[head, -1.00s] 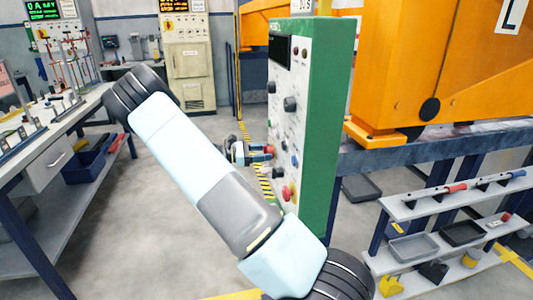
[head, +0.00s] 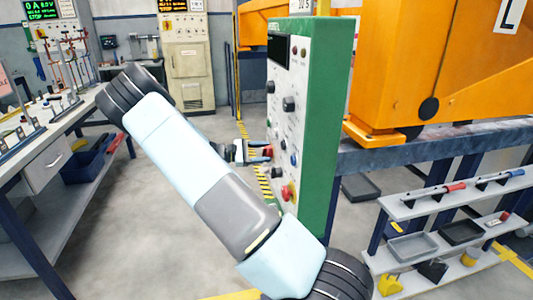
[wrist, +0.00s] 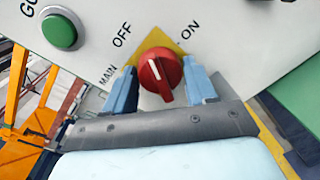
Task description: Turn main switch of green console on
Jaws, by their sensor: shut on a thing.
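The green console (head: 328,130) stands upright at centre, its white panel facing left. Its main switch is a red round knob (wrist: 160,72) on a yellow plate, with a white pointer line, under the labels OFF and ON. The line points up and left, toward OFF. My gripper (wrist: 161,88) has one blue finger on each side of the knob and is shut on it. In the head view my gripper (head: 264,153) reaches the panel from the left at the red knob (head: 268,151), which is partly hidden by the fingers.
A workbench (head: 50,129) stands left, an orange machine (head: 395,80) right, and a shelf rack (head: 440,206) lower right. The floor left of the console is clear.

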